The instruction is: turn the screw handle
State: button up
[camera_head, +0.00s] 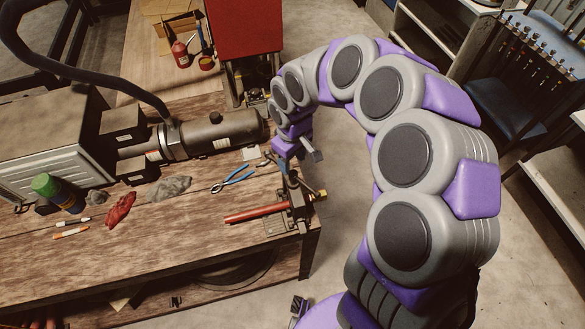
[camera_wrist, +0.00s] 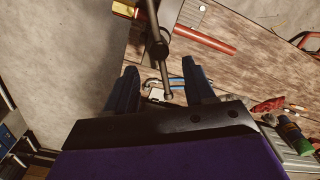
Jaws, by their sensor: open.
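The hose crimper (camera_head: 297,205) is at the right front corner of the wooden bench, with a long red handle (camera_head: 255,213) pointing left. In the wrist view its dark screw (camera_wrist: 154,20) comes down from the top edge, and the thin bar of the screw handle (camera_wrist: 165,75) ends in a small knob. My gripper (camera_wrist: 160,78) is open, with one blue finger on each side of the bar's lower end. The bar looks nearer the right finger; I cannot tell whether they touch. In the head view my gripper (camera_head: 285,168) hangs just above the crimper and partly hides the screw handle.
Blue-handled pliers (camera_head: 233,180), a red rag (camera_head: 121,209), a grey rag (camera_head: 168,188) and a green-capped can (camera_head: 50,188) lie or stand on the bench (camera_head: 160,245). A grey cylindrical machine (camera_head: 215,133) stands behind. Open floor lies right of the bench.

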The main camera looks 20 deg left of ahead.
aim_at(293, 173)
jog(key=shift+d+f+p, duration=0.15)
jog(key=shift+f+p, duration=0.15)
jog(key=shift+f, duration=2.6)
grip_shut()
